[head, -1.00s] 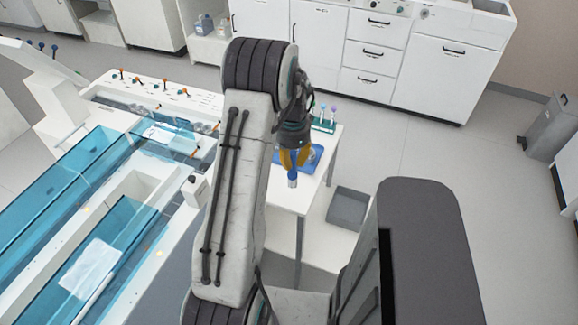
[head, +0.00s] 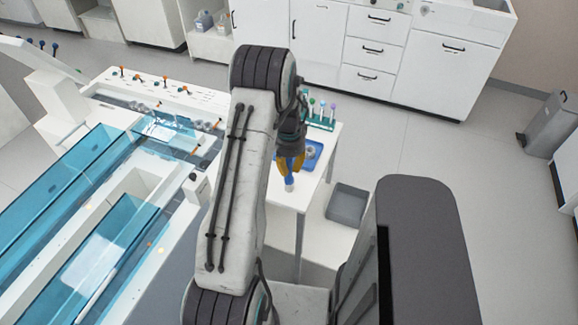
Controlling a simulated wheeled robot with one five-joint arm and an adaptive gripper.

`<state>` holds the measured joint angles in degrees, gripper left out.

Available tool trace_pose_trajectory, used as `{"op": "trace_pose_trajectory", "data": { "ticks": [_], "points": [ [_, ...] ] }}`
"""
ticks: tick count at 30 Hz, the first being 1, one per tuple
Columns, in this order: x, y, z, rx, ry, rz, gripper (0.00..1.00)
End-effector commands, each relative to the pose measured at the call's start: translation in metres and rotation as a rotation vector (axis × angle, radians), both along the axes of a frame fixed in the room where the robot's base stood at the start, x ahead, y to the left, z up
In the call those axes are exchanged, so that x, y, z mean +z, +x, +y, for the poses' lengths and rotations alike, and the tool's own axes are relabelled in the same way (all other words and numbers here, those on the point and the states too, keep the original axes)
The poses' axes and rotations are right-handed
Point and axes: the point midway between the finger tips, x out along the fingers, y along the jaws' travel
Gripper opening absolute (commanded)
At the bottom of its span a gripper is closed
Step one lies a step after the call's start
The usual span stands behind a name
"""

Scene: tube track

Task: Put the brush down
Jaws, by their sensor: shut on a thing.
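My gripper (head: 290,168) points down over the small white table (head: 286,198), with its yellow fingers shut. A small pale blue and white piece (head: 289,184) sticks out below the fingertips. It looks like the brush, but it is too small to be sure. I cannot tell whether its lower end touches the tabletop. A blue tray (head: 314,158) lies on the table just right of the gripper, with a small round item (head: 310,152) in it. My arm hides the left part of the table.
A green rack (head: 321,122) with several colour-capped tubes stands at the table's back. A grey bin (head: 347,204) is on the floor to the right. The large white machine (head: 150,262) with blue clear covers fills the left. Floor on the right is open.

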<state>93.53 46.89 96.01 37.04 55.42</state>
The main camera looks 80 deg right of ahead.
Motion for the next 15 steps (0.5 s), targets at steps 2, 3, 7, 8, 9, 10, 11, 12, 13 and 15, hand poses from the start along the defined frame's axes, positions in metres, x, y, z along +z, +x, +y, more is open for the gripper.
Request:
{"op": "trace_pose_trajectory", "data": {
  "ticks": [2,3,7,8,9,10,11,12,13,15],
  "points": [
    [-0.0015,0.0000,-0.0001,0.000,0.000,0.000,0.00],
    [-0.0028,0.0000,-0.0001,0.000,0.000,0.000,0.00],
    [-0.0022,0.0000,0.0000,0.000,0.000,0.000,0.26],
    [-0.0022,0.0000,0.0000,0.000,0.000,0.000,0.28],
    [-0.0022,0.0000,0.0000,0.000,0.000,0.000,0.32],
    [-0.0022,0.0000,0.0000,0.000,0.000,0.000,0.34],
    [-0.0022,0.0000,0.0000,0.000,0.000,0.000,0.37],
    [-0.0022,0.0000,0.0000,0.000,0.000,0.000,0.37],
    [-0.0022,0.0000,0.0000,0.000,0.000,0.000,0.37],
    [-0.0021,0.0000,0.0000,0.000,0.000,0.000,0.37]
  ]
}}
